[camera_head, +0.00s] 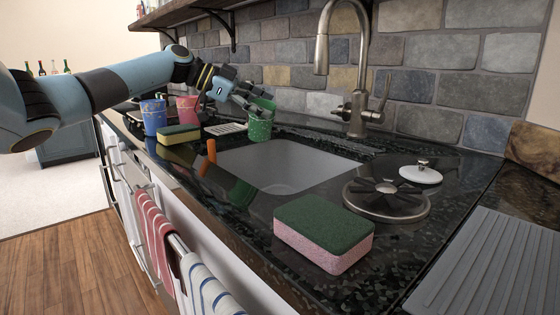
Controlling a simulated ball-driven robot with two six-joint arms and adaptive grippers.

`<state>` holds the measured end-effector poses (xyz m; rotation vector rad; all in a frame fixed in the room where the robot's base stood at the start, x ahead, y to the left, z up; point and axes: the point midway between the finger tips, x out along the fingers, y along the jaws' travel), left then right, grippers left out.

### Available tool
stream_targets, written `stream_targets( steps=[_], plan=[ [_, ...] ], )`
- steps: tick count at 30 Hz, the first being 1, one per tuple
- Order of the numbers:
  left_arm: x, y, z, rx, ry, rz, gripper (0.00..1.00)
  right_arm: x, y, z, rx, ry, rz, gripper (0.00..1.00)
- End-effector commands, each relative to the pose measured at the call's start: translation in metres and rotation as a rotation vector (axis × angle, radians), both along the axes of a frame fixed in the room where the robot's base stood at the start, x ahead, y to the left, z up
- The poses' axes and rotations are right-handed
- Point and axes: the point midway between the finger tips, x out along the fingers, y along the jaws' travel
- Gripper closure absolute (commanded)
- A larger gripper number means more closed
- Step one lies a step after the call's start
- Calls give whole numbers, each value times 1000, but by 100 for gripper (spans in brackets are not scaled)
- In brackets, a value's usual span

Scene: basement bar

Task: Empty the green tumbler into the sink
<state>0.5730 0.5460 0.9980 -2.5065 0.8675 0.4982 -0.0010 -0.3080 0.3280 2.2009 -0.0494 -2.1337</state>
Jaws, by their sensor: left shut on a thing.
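The green tumbler (260,126) is held above the far left part of the sink (285,160), near its back left corner. My left gripper (250,98) reaches in from the left and is shut on the tumbler. The tumbler looks roughly upright, perhaps a little tilted; its contents cannot be seen. The sink basin is set in the dark counter and looks empty. The faucet (350,70) stands behind the sink. My right gripper is out of view.
A blue tumbler (154,116) and a pink tumbler (187,110) stand left of the sink, near a yellow-green sponge (178,134). A ribbed drainboard (490,265) is at far right.

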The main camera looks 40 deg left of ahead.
Motion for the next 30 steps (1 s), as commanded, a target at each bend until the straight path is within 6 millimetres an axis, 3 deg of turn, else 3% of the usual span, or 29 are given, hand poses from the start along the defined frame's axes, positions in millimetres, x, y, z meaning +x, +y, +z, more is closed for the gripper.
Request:
stream_targets(
  steps=[2, 9, 13, 23, 30],
  plan=[
    [-3, -6, -1, 50, -15, -3, 99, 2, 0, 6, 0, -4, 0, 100],
    [-8, -23, -48, 193, -62, -4, 99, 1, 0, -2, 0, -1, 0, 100],
    [-12, -33, -32, 280, -99, -5, 99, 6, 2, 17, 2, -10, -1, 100],
    [-16, -47, -32, 480, -166, -4, 99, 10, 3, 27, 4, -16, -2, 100],
    [-17, -51, -47, 624, -215, -3, 99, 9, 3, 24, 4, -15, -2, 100]
  ],
)
